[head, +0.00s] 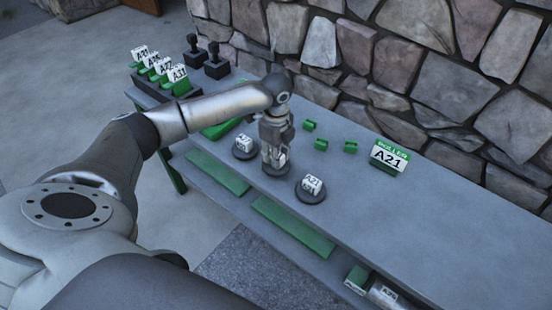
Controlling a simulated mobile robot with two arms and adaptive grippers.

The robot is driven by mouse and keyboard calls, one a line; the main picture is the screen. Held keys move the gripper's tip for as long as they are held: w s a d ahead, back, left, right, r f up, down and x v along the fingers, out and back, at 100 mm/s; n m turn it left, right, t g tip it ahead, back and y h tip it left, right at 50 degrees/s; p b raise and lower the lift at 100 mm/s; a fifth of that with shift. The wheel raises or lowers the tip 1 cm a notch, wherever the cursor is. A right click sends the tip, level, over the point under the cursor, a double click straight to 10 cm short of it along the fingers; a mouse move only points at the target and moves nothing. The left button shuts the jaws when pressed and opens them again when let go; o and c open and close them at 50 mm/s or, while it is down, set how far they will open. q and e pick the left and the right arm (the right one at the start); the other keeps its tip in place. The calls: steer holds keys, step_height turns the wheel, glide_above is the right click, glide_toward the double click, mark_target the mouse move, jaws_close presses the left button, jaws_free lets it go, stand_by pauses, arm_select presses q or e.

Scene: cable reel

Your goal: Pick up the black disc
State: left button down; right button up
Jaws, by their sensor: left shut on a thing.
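Three dark discs sit in a row on the grey bench, each with a white piece on top. My left gripper (273,158) points down over the middle black disc (275,171) and is shut on it at its white upper part. The fingers hide much of this disc, and I cannot tell whether it touches the bench. The left disc (241,153) has a white labelled block on top. The right disc (311,198) carries a white block reading A21. My right gripper is not in view.
Small green pieces (321,144) lie behind the discs on the bench (420,230). A green-and-white A21 sign (389,157) stands right of them. Labelled green holders (178,80) and black stamp-like objects (215,62) stand at the far left. A stone wall (400,60) closes the back.

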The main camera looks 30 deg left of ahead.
arm_select(q)
steer(key=shift+s+a+r, duration=2.35)
steer(key=shift+s+r, duration=3.6)
steer(key=shift+s, duration=0.65)
step_height(320, 180, up, 10)
steer(key=p, duration=1.3)
